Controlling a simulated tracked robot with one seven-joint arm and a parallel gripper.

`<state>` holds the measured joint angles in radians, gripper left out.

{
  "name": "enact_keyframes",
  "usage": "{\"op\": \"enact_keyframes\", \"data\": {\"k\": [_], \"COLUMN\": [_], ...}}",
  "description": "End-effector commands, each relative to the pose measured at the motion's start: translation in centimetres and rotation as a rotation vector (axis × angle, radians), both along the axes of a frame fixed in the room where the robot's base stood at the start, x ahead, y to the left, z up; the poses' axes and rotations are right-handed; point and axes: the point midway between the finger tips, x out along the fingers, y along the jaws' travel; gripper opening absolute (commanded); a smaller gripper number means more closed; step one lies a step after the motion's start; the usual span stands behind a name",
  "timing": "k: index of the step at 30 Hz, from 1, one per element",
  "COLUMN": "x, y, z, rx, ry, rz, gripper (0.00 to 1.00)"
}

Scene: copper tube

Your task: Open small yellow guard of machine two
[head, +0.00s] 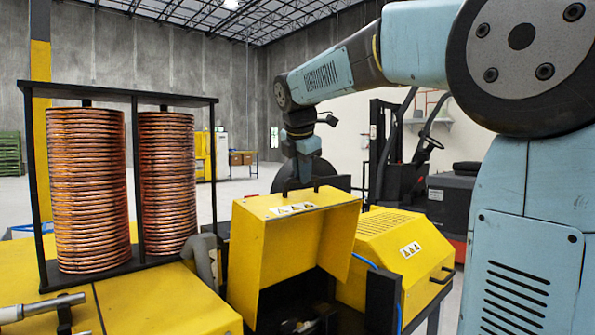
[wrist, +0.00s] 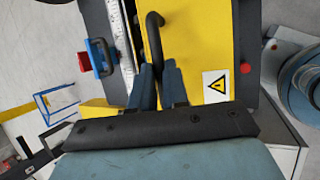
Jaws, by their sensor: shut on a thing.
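The small yellow guard (head: 293,230) stands raised in the head view, tilted up with its dark underside opening towards the machine bed below. Warning labels run along its top. My gripper (head: 304,183) reaches down to the guard's top edge from above. In the wrist view my gripper (wrist: 158,72) has its two blue-grey fingers closed around the lower part of the black handle (wrist: 154,35). The handle stands on the yellow guard face (wrist: 205,45), beside a warning triangle. The far side of the guard is hidden.
A second yellow cover (head: 400,240) with vents sits right of the guard. Copper coils (head: 88,190) in a black frame stand left. A forklift (head: 400,150) is behind. In the wrist view a red button (wrist: 85,62) and a blue part lie left of the handle.

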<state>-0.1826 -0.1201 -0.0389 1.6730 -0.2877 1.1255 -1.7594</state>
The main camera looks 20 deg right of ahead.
Motion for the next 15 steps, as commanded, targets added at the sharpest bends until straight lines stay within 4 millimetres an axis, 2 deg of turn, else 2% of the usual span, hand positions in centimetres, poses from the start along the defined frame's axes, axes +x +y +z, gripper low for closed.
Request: {"op": "enact_keyframes", "data": {"k": [6, 7, 14, 15], "x": [0.01, 0.02, 0.02, 0.02], "y": [0.05, 0.05, 0.08, 0.08], "z": [0.01, 0.01, 0.02, 0.02], "rx": [0.0, 0.0, 0.0, 0.0], "ry": [0.0, 0.0, 0.0, 0.0], "rz": [0.001, 0.001, 0.001, 0.001], "gripper": [0.0, 0.17, 0.39, 0.4]}}
